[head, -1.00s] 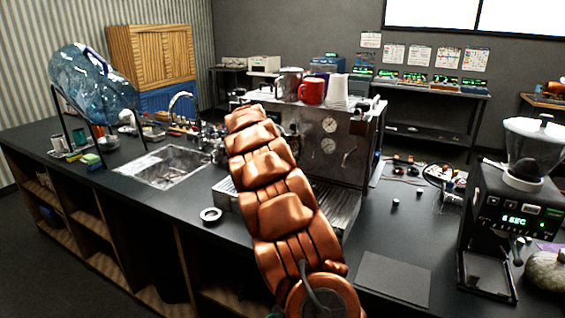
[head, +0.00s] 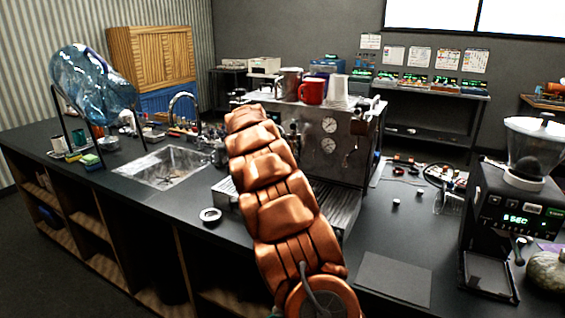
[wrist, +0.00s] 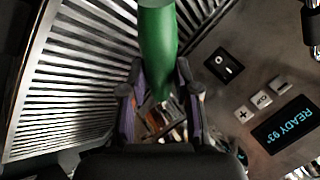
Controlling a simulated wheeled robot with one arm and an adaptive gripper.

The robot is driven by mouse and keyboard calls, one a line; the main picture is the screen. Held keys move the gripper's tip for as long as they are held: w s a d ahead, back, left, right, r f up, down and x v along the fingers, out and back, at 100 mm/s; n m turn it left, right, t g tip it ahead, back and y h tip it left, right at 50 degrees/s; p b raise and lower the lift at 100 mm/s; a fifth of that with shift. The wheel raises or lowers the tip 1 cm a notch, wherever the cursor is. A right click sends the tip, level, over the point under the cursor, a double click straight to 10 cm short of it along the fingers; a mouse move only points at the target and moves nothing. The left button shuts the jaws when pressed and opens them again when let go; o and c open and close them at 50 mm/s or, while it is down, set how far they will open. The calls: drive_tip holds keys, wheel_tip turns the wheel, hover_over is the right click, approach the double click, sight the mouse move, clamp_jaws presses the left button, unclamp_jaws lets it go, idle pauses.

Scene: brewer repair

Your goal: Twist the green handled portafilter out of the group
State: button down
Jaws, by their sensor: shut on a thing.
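In the wrist view the green handle (wrist: 158,45) of the portafilter runs down from the top edge to between the fingers of my gripper (wrist: 160,105). The fingers are closed on the handle, one on each side. The portafilter's head and the group are not clear in the wrist view. In the head view the espresso machine (head: 337,140) stands on the counter, and my copper-coloured arm covers its left front. My gripper, the green handle and the group are hidden behind the arm there.
The machine's ribbed drip tray (wrist: 75,75) lies to the left in the wrist view, its button panel (wrist: 262,100) to the right. Cups, including a red mug (head: 311,92), stand on top. A grinder (head: 515,205) is at the right.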

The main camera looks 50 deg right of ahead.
drive_tip(key=w+a+b, duration=0.4)
drive_tip(key=w+a, duration=0.1)
drive_tip(key=a, duration=0.6)
drive_tip(key=shift+w+a, duration=0.3)
drive_tip(key=shift+a, duration=0.1)
idle(0.7)
